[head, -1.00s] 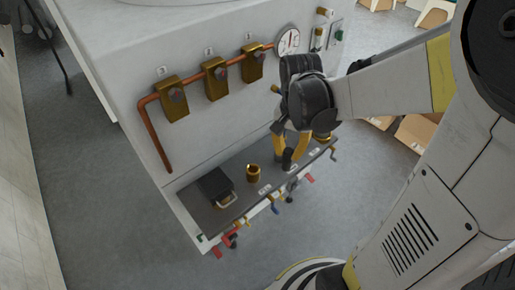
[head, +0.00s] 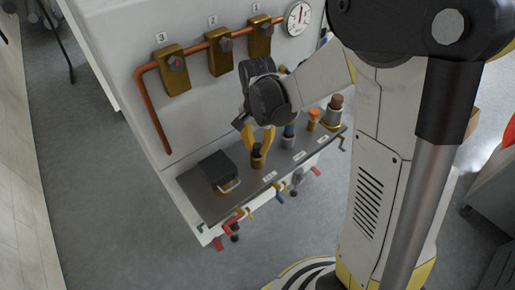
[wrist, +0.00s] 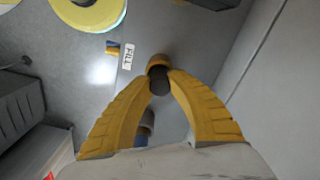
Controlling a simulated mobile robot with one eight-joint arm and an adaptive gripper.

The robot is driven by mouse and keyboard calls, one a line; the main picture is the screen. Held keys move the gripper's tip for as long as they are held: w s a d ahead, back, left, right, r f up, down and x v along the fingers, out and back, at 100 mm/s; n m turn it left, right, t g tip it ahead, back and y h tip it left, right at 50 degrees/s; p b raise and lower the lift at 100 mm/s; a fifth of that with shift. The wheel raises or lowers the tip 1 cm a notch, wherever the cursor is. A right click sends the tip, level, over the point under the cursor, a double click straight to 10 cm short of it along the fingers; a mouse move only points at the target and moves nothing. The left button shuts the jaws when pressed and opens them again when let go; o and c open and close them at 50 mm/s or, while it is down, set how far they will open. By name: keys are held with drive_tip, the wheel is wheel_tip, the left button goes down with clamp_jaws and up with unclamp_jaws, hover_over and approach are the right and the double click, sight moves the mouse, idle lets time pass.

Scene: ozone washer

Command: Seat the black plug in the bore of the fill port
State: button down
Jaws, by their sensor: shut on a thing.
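My gripper (head: 261,143) has its yellow fingers shut on the black plug (head: 257,149), directly above the brass fill port (head: 258,162) on the shelf. In the wrist view, the dark plug (wrist: 160,85) is between the fingertips, and the brass rim of the fill port (wrist: 158,60) shows just beyond it, beside the FILL label (wrist: 127,56). The plug's lower end is at the port's mouth. The bore is hidden by the plug, so I cannot tell whether the plug has entered it.
A black box with a handle (head: 217,170) stands left of the port on the dark shelf (head: 209,207). To the right stand a blue-topped fitting (head: 289,131), an orange-topped one (head: 314,116) and a brown-topped cylinder (head: 335,104). Brass valves (head: 219,60) and copper pipe line the panel behind.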

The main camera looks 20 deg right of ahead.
drive_tip(key=shift+r, duration=0.1)
drive_tip(key=c, duration=1.3)
unclamp_jaws()
wheel_tip(320, 180, up, 12)
drive_tip(key=p, duration=0.5)
drive_tip(key=shift+s+r+n+t, duration=1.25)
drive_tip(key=shift+s+n, duration=0.25)
drive_tip(key=shift+s, duration=0.65)
drive_tip(key=shift+s+r+n+t, duration=1.15)
drive_tip(key=shift+s+r+n, duration=0.3)
drive_tip(key=shift+s, duration=0.65)
drive_tip(key=shift+s+r+n+t, duration=1.2)
drive_tip(key=shift+s+n, duration=0.35)
drive_tip(key=shift+s, duration=0.6)
